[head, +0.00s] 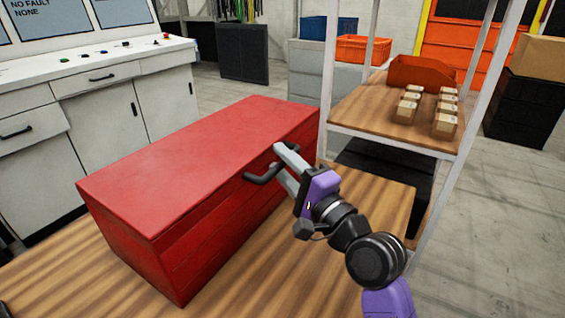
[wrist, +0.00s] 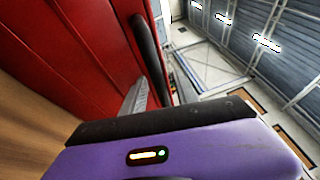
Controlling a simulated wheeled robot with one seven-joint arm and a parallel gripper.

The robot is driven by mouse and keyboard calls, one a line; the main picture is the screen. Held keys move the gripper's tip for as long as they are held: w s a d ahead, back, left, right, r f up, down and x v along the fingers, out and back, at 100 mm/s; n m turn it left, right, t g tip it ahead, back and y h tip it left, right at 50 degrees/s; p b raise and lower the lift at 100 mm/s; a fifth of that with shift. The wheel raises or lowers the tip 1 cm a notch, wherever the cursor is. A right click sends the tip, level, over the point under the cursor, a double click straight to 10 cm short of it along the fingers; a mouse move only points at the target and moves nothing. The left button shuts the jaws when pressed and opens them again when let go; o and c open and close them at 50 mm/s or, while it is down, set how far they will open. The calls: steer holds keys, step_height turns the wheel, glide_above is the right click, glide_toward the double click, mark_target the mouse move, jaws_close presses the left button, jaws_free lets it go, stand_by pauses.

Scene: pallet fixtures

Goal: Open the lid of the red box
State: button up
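The red box (head: 170,225) stands on a wooden table, with its flat red lid (head: 190,160) down. A black bar handle (head: 262,176) sticks out from its front side near the right end. It also shows in the wrist view as a dark bar (wrist: 148,50) beside the red face. My gripper (head: 280,164) is at the handle, its two grey fingers apart with a gap between them. In the wrist view the handle's lower end lies between the fingers (wrist: 158,92). Whether the fingers touch the handle cannot be told.
The wooden table (head: 270,285) is bare in front of the box. A shelf rack with a wooden board (head: 380,125), small cartons (head: 445,122) and an orange bin (head: 422,73) stands close on the right. A white control console (head: 100,100) is behind the box.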

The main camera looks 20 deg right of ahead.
jaws_close()
stand_by(1.3)
